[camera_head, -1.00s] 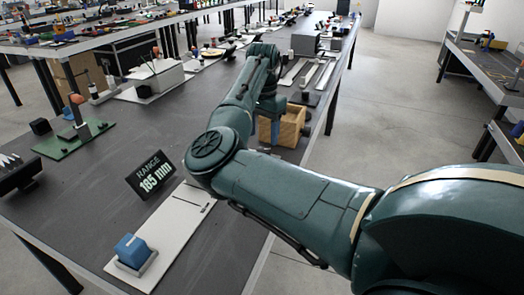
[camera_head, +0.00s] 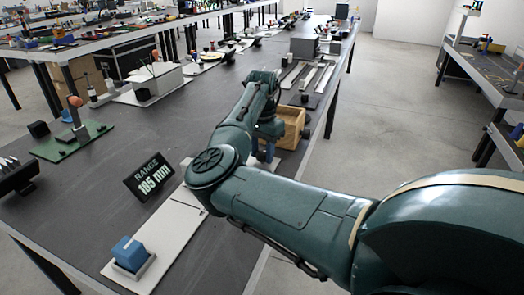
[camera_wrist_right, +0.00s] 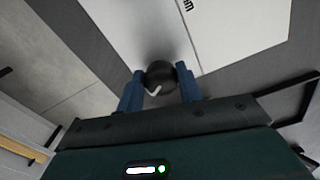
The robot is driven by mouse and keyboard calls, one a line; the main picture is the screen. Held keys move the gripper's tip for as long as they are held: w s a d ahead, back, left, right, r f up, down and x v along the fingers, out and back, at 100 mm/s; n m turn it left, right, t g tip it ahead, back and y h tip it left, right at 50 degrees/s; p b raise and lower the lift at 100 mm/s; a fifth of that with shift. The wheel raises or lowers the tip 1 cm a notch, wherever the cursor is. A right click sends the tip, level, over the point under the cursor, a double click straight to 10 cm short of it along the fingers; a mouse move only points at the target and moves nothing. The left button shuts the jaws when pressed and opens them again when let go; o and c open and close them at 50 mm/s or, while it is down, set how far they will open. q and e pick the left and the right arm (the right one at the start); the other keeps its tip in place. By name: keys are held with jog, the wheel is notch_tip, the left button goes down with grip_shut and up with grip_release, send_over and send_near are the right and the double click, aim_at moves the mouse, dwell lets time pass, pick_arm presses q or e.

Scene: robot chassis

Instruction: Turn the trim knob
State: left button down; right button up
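A dark round knob (camera_wrist_right: 160,73) with a white pointer mark stands on a pale panel (camera_wrist_right: 240,30) in the right wrist view. The blue fingers of my right gripper (camera_wrist_right: 160,84) are spread, one on each side of the knob. A narrow gap shows at the left finger; I cannot tell whether the right finger touches. In the head view my right gripper (camera_head: 265,150) is low over the table beside a wooden box, mostly behind my arm, and the knob is hidden there. My left gripper is in neither view.
A wooden box (camera_head: 293,125) stands just right of my right gripper. A black range display (camera_head: 149,178) and a blue block (camera_head: 129,250) on a white board (camera_head: 165,235) are nearer. A green board (camera_head: 70,146) lies at the left. The table middle is largely clear.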

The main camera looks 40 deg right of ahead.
jog(key=c, duration=0.5)
pick_arm(q)
jog(key=shift+p, duration=0.45)
pick_arm(e)
jog(key=shift+r, duration=0.15)
